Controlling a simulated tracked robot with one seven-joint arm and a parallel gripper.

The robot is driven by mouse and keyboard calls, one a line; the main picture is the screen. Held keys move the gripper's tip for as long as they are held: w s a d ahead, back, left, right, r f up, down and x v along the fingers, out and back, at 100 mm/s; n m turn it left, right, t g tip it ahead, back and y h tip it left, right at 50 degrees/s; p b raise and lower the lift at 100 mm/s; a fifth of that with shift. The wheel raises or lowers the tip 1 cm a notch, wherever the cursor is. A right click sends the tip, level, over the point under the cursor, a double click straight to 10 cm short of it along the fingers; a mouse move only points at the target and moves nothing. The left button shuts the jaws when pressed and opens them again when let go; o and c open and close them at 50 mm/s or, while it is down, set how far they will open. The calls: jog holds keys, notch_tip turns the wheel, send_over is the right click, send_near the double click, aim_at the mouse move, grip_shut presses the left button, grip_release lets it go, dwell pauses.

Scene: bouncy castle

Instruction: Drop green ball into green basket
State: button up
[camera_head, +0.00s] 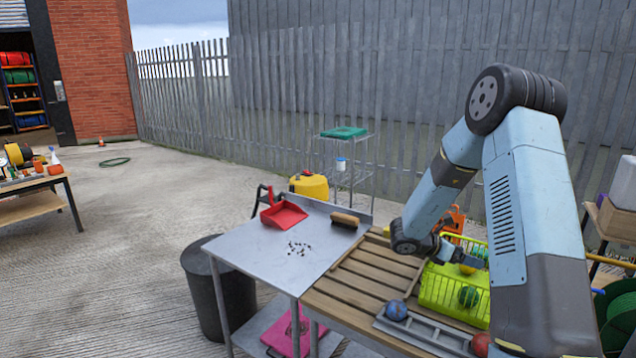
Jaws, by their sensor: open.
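The yellow-green basket (436,290) stands on the slatted wooden table at the right, partly hidden by my arm. A dark green ball (468,296) shows at the basket's near side, low down, and appears to be inside, seen through the openwork wall. A yellow ball (467,269) shows higher, near the basket's rim. My gripper (472,258) is over the back of the basket, pointing right, close above the yellow ball. It is open; its fingertips are small and partly covered, and I see nothing held between them.
A blue ball (397,310) and a red ball (481,343) sit at the grey rack (428,332) along the table's front. The metal table (265,250) on the left holds a red dustpan (284,214), a brush (345,220) and scattered bits.

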jog(key=w+v, duration=0.1)
jog(key=v, duration=1.2)
jog(key=shift+s+a, duration=0.45)
jog(key=shift+r, duration=0.15)
